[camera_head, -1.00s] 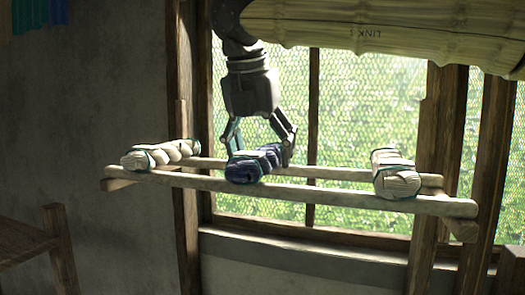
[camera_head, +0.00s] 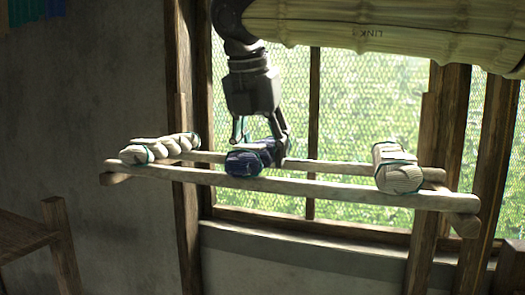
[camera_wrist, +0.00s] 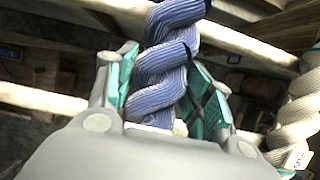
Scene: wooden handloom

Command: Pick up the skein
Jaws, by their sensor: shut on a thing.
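A dark blue twisted skein (camera_head: 246,163) lies across the two rails of a wooden rack (camera_head: 300,188), near the middle. My gripper (camera_head: 262,150) comes down on it from above, with a finger on either side. In the wrist view the blue skein (camera_wrist: 160,75) sits between the teal finger pads of my gripper (camera_wrist: 160,95), which are shut on it. I cannot tell whether the skein is clear of the rails.
A cream skein (camera_head: 158,149) lies at the rack's left end and another cream skein (camera_head: 394,168) at its right end. The latter, with a tag, also shows in the wrist view (camera_wrist: 300,115). A mesh window (camera_head: 350,110) stands behind. A wooden stand (camera_head: 55,235) is at lower left.

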